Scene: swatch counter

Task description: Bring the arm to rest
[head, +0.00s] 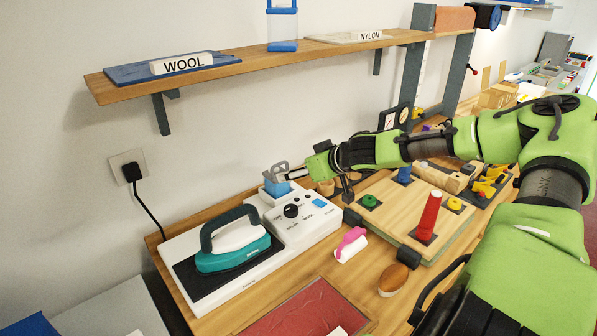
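My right arm comes in from the right and reaches left over the counter. Its gripper (297,174) is beside a small blue part with a grey top (276,183) on a white control unit (300,215). I cannot tell whether the fingers touch that part, or whether they are open or shut. My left gripper is out of view.
A teal iron (232,247) stands on a dark plate left of the control unit. A shelf (300,53) runs above.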

